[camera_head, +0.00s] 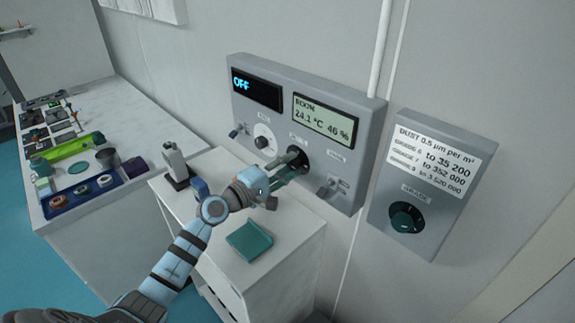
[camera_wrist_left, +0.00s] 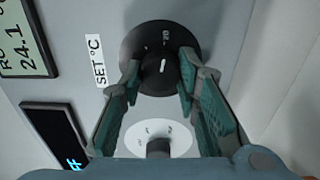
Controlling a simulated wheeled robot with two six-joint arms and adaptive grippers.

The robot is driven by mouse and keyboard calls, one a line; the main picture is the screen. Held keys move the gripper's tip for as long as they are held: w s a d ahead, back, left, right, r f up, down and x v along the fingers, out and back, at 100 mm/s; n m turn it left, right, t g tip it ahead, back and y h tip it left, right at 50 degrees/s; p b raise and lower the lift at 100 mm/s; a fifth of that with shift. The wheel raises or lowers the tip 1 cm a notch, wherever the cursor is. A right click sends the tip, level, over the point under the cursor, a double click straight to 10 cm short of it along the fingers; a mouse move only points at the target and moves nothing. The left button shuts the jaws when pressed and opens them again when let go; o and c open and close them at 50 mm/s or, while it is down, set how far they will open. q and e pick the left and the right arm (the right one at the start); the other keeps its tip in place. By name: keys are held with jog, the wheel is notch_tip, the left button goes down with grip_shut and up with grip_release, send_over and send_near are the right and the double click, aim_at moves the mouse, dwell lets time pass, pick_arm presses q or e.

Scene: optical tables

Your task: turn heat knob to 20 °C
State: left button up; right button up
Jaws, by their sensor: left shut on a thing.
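The heat knob (camera_head: 299,155) is a black round dial on the grey wall panel (camera_head: 362,172), below its displays. In the left wrist view the black knob (camera_wrist_left: 160,42) has a pale pointer line and a "SET °C" label beside it. My left gripper (camera_head: 288,164) reaches the panel from the left, its teal-padded fingers on either side of the knob. In the left wrist view the gripper (camera_wrist_left: 158,80) is shut on the knob's grip. The scale numbers are too small or covered to read. My right gripper is not in view.
The room display (camera_head: 324,120) reads 24.1 °C and 46 %; another display (camera_head: 257,88) reads OFF. A white dial (camera_head: 263,142) sits left of the heat knob. A dust panel (camera_head: 432,185) with its own knob hangs at right. A white cabinet (camera_head: 290,248) stands below.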

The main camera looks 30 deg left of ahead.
pick_arm(q)
jog(key=o, duration=1.2)
jog(key=v, duration=0.7)
jog(key=shift+s+a, duration=0.15)
jog(key=shift+s, duration=0.15)
jog(key=shift+w, duration=0.1)
jog(key=shift+f, duration=0.1)
